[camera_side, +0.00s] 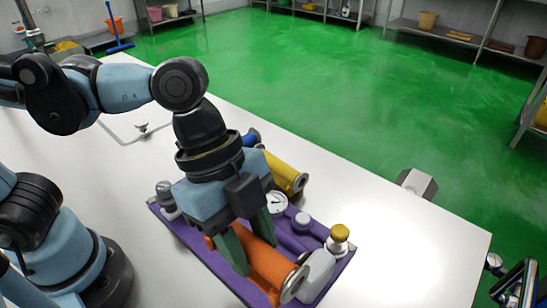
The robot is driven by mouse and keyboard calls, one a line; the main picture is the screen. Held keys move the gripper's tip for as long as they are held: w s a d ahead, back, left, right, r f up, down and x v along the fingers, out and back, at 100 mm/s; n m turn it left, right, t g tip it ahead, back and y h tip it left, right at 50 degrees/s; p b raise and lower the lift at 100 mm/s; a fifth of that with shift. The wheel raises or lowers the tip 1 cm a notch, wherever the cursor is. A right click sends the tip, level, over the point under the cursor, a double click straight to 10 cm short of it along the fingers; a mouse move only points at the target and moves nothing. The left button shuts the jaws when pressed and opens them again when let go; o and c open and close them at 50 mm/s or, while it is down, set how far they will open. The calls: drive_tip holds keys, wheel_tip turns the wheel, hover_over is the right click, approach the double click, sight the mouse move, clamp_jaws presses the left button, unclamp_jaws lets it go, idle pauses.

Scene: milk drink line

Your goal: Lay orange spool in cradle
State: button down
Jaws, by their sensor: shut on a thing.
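The orange spool (262,261) lies on its side, low over the purple tray (342,266). Its flanged metal end (294,284) faces the lower right. My gripper (253,253) points down with its green fingers on either side of the spool, shut on it.
A white bottle with a yellow cap (337,238), a purple piece (298,231) and a round gauge (276,203) crowd the spool's right. A yellow spool (284,173) and a blue one (251,138) lie behind. The white table (420,250) is clear at right.

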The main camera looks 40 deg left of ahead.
drive_tip(key=w+a+f, duration=0.4)
drive_tip(key=w+f, duration=0.1)
drive_tip(key=w+a+f, duration=0.2)
drive_tip(key=w+f, duration=0.1)
drive_tip(key=shift+a, duration=0.25)
drive_tip(key=shift+f, duration=1.95)
drive_tip(key=shift+f, duration=0.15)
drive_tip(key=c, duration=0.7)
unclamp_jaws()
drive_tip(key=shift+o, duration=0.2)
